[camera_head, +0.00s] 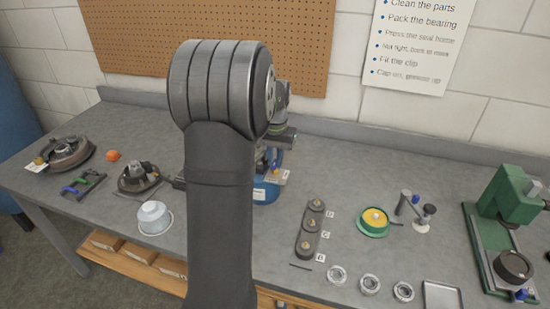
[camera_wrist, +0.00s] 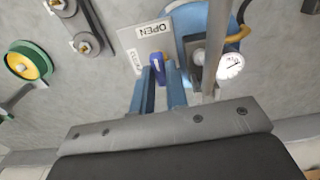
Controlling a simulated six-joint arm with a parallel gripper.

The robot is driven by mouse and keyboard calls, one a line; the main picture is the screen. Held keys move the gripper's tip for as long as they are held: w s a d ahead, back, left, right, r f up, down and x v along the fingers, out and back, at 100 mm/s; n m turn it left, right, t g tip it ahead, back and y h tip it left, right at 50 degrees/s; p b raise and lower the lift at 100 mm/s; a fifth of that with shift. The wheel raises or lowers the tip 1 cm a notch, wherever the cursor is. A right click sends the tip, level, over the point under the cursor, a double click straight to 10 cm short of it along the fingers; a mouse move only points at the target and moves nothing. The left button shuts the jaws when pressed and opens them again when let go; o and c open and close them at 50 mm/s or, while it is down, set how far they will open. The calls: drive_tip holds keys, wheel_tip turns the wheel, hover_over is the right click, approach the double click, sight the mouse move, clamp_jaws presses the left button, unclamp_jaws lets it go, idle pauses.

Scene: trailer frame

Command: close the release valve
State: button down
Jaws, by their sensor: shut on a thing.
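The release valve has a small dark blue lever (camera_wrist: 158,70) in front of a grey plate (camera_wrist: 128,38) in the wrist view. The plate has an "OPEN" label (camera_wrist: 154,30) near its top and a second, turned label (camera_wrist: 136,62) at its left that I cannot read. My gripper (camera_wrist: 159,84) has its light blue fingers on either side of the lever and is shut on it. In the head view my arm hides much of the blue unit (camera_head: 265,192) and the valve.
A pressure gauge (camera_wrist: 231,65) and a grey post (camera_wrist: 215,45) stand close to the right of my fingers. A pulley rack (camera_head: 309,232), a green-and-yellow dish (camera_head: 373,222) and a green press (camera_head: 512,215) are to the right in the head view. A white cup (camera_head: 154,218) is left.

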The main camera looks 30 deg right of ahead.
drive_tip(key=n, duration=0.4)
drive_tip(key=shift+n, duration=0.4)
drive_tip(key=n, duration=0.4)
drive_tip(key=shift+n, duration=0.3)
drive_tip(key=n, duration=0.4)
drive_tip(key=shift+n, duration=2.1)
drive_tip(key=c, duration=1.4)
unclamp_jaws()
drive_tip(key=shift+c, duration=0.2)
